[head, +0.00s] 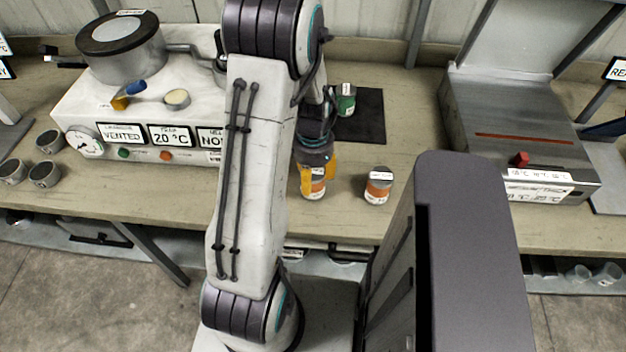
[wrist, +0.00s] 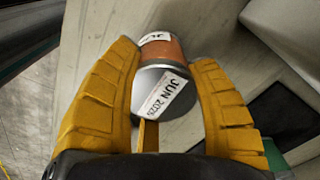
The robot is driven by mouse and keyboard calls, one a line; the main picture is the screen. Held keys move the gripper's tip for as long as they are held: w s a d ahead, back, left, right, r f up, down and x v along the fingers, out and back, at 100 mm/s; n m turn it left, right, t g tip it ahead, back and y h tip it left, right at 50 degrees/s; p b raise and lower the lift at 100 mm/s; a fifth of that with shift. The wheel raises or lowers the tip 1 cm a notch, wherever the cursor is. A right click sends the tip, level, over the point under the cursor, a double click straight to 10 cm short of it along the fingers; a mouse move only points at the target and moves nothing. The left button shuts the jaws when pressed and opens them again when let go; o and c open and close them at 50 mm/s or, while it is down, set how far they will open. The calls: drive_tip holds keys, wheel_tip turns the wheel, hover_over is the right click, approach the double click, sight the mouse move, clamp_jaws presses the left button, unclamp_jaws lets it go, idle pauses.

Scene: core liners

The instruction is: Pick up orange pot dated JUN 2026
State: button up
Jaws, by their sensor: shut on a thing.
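My gripper (head: 318,172) has its yellow fingers closed around an orange-banded pot (head: 314,190) at the front of the bench. In the wrist view, the pot (wrist: 163,88) sits between the two fingers (wrist: 165,100), its grey lid facing the camera. The lid's white label reads JUN 202 and a last digit too blurred to be sure of. I cannot tell whether the pot touches the bench or is just above it. A second orange-banded pot (head: 378,187) stands upright to the right, apart from my gripper; its label is too small to read.
A green pot (head: 346,99) stands on a black mat (head: 369,118) behind my gripper. A white vacuum unit (head: 95,105) with displays is at left, near several small grey cups (head: 45,174). A metal heating unit (head: 500,130) stands at right. The bench's front edge is close.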

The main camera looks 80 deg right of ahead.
drive_tip(key=c, duration=0.3)
